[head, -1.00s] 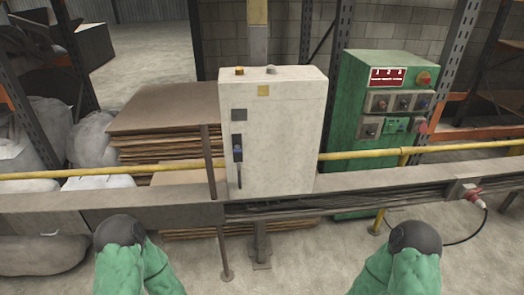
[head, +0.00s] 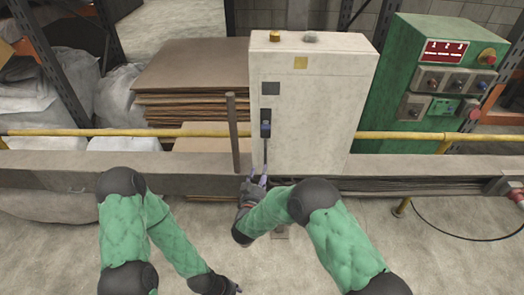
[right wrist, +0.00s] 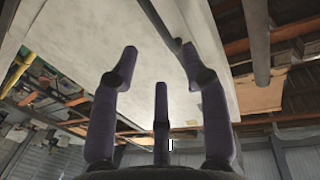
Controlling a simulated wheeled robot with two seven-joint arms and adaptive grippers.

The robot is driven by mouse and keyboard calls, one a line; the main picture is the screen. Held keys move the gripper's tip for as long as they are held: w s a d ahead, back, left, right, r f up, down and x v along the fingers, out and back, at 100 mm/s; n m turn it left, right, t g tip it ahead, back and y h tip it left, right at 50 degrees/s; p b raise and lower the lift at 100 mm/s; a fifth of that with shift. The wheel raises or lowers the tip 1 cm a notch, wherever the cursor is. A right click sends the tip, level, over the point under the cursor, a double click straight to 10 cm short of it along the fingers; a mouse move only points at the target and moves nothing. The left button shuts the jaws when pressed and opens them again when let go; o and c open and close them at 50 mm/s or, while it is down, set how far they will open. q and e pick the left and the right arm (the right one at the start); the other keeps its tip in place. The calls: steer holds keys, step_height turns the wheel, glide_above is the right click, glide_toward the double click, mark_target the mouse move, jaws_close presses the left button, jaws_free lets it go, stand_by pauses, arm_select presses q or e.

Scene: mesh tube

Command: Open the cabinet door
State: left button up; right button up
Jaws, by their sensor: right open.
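The pale cabinet (head: 315,115) stands upright with its door shut. A dark upright handle (head: 265,140) sits on the door's left side. My right gripper (head: 256,181) is open just below the handle's lower end, in front of the cabinet's bottom left. In the right wrist view the gripper's purple fingers (right wrist: 160,62) are spread, with the cabinet face (right wrist: 85,60) beyond them. A thin dark bar, seemingly the handle (right wrist: 160,20), runs down close to the right finger. Contact cannot be told. My left gripper (head: 230,288) is low at the bottom edge, its fingers unclear.
A brown post (head: 232,130) stands just left of the handle. A yellow pipe (head: 400,135) and a grey beam (head: 420,168) run across. A green control box (head: 432,95) is at right, stacked boards (head: 190,75) at left. Floor in front is clear.

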mark_target(266, 155)
steer(key=w+b, duration=0.1)
steer(key=w, duration=0.2)
steer(key=w+d, duration=0.1)
steer(key=w, duration=0.2)
steer(key=w+d+b, duration=0.1)
steer(key=w, duration=0.2)
steer(key=shift+w+f+b, duration=0.1)
steer(key=shift+w+b, duration=0.1)
steer(key=shift+b, duration=0.1)
steer(key=shift+w+d, duration=0.1)
steer(key=shift+w, duration=0.4)
jaws_close()
